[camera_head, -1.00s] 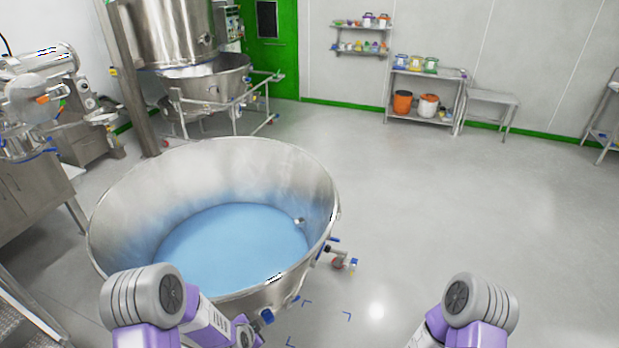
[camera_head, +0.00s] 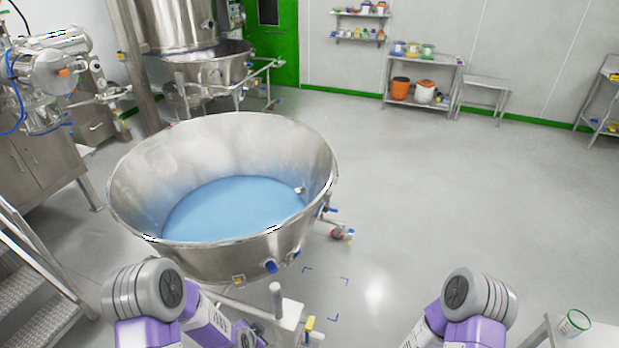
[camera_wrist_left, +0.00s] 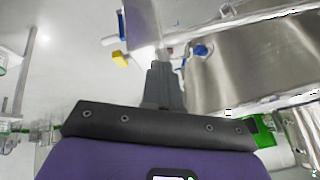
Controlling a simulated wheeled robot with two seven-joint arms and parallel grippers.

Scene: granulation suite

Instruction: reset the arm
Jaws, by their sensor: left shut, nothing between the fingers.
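My left arm comes in at the bottom left of the head view, near the front of a large steel bowl (camera_head: 290,240) with blue material (camera_head: 235,207) in it. My left gripper (camera_wrist_left: 165,75) shows in the left wrist view, its grey fingers together and nothing between them. The steel bowl's side (camera_wrist_left: 245,60) is to the right of the fingers there. In the head view the left fingers are out of the frame. My right arm shows at the bottom right of the head view; its gripper is not visible.
A white bowl trolley frame (camera_head: 285,312) is just beyond my left arm. Metal steps (camera_head: 40,290) stand at the left. A small table (camera_head: 545,333) with a jar (camera_head: 574,322) is at the bottom right. The floor (camera_head: 430,190) right of the bowl is clear.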

